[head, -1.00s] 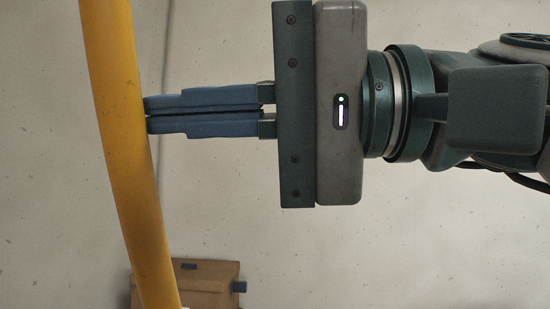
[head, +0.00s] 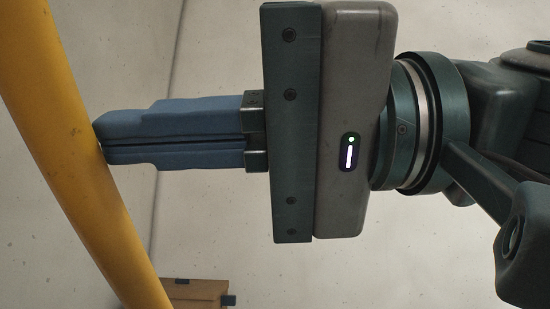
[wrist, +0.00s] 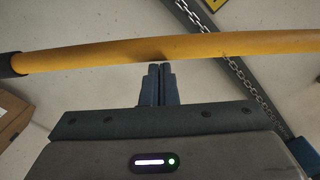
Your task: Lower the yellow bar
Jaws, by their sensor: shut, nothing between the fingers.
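The yellow bar (head: 72,150) slants across the left side of the head view, from upper left down toward the bottom. In the wrist view the bar (wrist: 200,47) runs across the upper part, with a dark sleeve at its left end. My gripper (head: 98,137) is shut and empty, its blue fingers pressed together. The fingertips are at the bar's edge in the head view and appear to meet it. In the wrist view the fingertips (wrist: 160,66) sit just below the bar; whether they touch it I cannot tell for sure.
A cardboard box (head: 196,293) is at the bottom of the head view; a brown box (wrist: 12,118) shows at the left of the wrist view. A chain (wrist: 240,70) beside a dark rail runs diagonally behind the bar. The pale surface behind is largely bare.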

